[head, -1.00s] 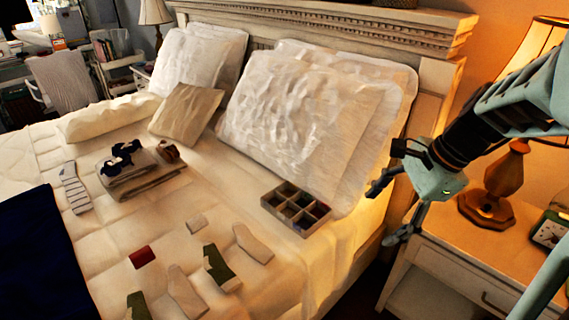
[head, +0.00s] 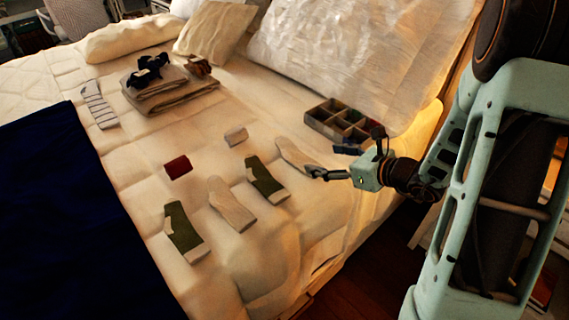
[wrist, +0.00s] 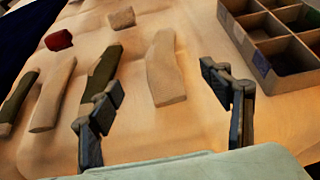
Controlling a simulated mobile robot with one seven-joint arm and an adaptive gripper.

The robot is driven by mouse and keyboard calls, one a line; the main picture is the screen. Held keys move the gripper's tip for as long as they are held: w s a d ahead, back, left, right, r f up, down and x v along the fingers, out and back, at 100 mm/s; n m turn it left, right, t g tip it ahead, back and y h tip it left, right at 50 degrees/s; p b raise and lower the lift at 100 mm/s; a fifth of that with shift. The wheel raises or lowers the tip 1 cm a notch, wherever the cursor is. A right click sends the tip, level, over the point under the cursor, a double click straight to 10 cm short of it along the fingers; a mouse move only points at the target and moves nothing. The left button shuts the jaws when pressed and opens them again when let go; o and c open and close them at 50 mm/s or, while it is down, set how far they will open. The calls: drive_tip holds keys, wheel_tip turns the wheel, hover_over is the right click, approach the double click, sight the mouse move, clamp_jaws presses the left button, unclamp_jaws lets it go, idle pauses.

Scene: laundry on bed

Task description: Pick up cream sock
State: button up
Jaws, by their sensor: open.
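Two cream socks lie flat on the bed. The nearer-to-gripper cream sock (head: 296,154) is at the right end of the sock row; in the wrist view this cream sock (wrist: 164,72) lies ahead, between the lines of my two fingers. The other cream sock (head: 231,205) lies between two green socks and shows at the left in the wrist view (wrist: 53,96). My gripper (head: 329,161) is open and empty, just right of the first cream sock. Its fingers (wrist: 163,90) are spread wide. The head view does not make clear how high they are above the bed.
Green socks (head: 268,180) (head: 184,232) lie left of the cream ones. A divided box (head: 322,122) stands close behind my gripper. A red folded item (head: 178,166) and a cream folded item (head: 236,136) lie behind the socks. A dark blue blanket (head: 65,210) covers the left.

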sight(299, 156)
drive_tip(key=b+x, duration=0.1)
drive_tip(key=x, duration=0.4)
drive_tip(key=shift+w+a+f, duration=0.15)
drive_tip(key=shift+w+f, duration=0.15)
drive_tip(key=b+x, duration=0.1)
drive_tip(key=x, duration=0.4)
drive_tip(key=shift+f+b, duration=0.35)
drive_tip(key=shift+f, duration=0.05)
drive_tip(key=shift+s, duration=0.1)
drive_tip(key=c, duration=1)
